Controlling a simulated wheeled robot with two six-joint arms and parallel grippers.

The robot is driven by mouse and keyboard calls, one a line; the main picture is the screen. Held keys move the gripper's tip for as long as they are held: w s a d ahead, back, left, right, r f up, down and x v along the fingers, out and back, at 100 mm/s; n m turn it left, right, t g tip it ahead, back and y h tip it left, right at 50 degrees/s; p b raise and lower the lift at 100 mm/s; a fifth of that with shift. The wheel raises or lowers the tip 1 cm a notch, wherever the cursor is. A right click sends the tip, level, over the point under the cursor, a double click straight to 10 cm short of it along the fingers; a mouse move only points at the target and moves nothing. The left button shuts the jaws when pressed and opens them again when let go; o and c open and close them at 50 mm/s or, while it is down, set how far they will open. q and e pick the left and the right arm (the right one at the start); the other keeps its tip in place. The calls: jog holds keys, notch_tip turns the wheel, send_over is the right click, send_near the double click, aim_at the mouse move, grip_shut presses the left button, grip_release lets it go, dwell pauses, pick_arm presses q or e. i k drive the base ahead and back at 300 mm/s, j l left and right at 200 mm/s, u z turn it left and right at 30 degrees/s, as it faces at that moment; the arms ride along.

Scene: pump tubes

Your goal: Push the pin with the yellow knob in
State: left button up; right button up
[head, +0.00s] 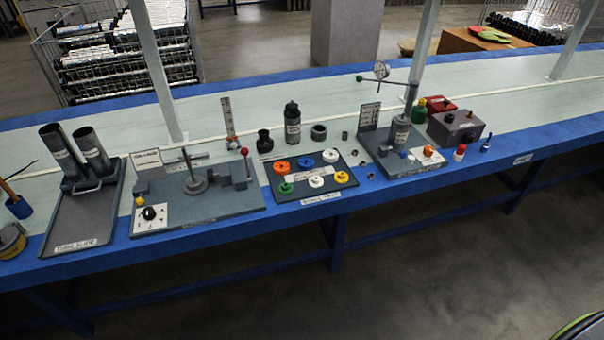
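A small yellow knob (139,201) stands at the left edge of the second grey fixture plate (225,206) from the left, just above a white panel with a black dial (149,213). The pin below the knob is too small to make out, and I cannot tell how far in it is. The same fixture holds a round disc with an upright post (195,184) and a lever with a red knob (244,152). Neither of my grippers is in view.
Left of it is a tray (85,222) with two dark tubes (90,148). Right of it are a plate of coloured caps (307,195) and a gauge fixture (402,145). An upright post (153,70) rises behind the fixture.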

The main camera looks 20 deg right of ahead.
aim_at(138, 201)
jog(key=i+j, duration=0.25)
jog(key=i, duration=0.2)
jog(key=i+j, duration=0.25)
jog(key=i, duration=0.2)
jog(key=i+j, duration=0.2)
jog(key=i, duration=0.25)
jog(key=j+u, duration=0.05)
